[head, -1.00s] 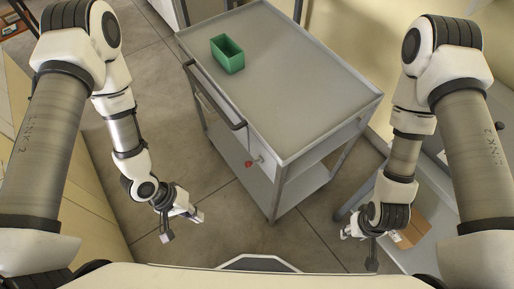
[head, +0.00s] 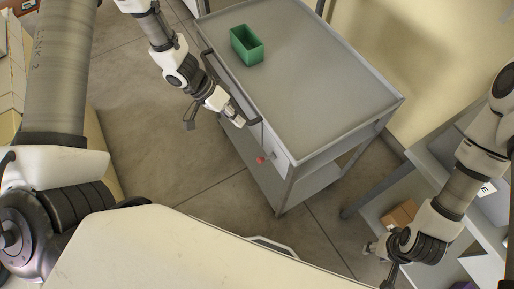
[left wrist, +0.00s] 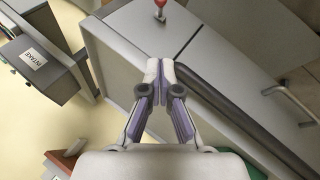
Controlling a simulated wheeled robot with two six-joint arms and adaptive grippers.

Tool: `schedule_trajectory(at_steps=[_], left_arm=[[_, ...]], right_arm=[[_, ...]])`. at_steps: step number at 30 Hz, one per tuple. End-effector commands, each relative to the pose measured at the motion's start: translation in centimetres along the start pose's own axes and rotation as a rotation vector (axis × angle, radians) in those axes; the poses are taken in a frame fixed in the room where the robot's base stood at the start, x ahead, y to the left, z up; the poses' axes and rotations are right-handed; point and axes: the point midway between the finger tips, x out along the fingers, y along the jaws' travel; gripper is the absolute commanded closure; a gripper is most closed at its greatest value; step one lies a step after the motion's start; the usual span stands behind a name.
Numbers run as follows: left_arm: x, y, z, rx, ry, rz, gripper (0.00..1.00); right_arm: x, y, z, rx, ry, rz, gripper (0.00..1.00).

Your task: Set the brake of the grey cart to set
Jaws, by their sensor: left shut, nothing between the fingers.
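The grey cart (head: 330,88) stands ahead of me with a dark handle bar along its near left side. A small red knob (head: 261,160), apparently the brake's, sits on the cart's near end panel; it also shows at the top of the left wrist view (left wrist: 160,4). Its setting is too small to read. My left gripper (head: 238,120) is shut and empty beside the handle bar, a short way above and left of the knob. In the left wrist view its closed fingers (left wrist: 160,72) point toward the knob, apart from it. My right gripper (head: 374,250) is low at right, away from the cart.
A green open box (head: 246,45) stands on the cart's top. A grey shelf unit (head: 425,160) with a brown box (head: 399,214) is at right. A sign reading INTAKE (left wrist: 33,57) shows in the left wrist view. The floor left of the cart is clear.

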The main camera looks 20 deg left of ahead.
Motion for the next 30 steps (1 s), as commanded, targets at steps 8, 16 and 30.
schedule_trajectory(at_steps=[8,16,30], left_arm=[[5.2,-0.1,0.2,0.002,-0.006,0.0,1.0],[10.3,0.2,0.9,-0.002,-0.006,0.002,1.0],[12.4,0.0,2.9,0.0,0.0,0.0,1.0]], right_arm=[[1.2,0.0,0.0,0.0,0.0,0.0,0.6],[0.3,0.0,0.0,0.0,0.0,0.0,0.6],[-0.3,0.0,0.0,0.0,0.0,0.0,0.6]])
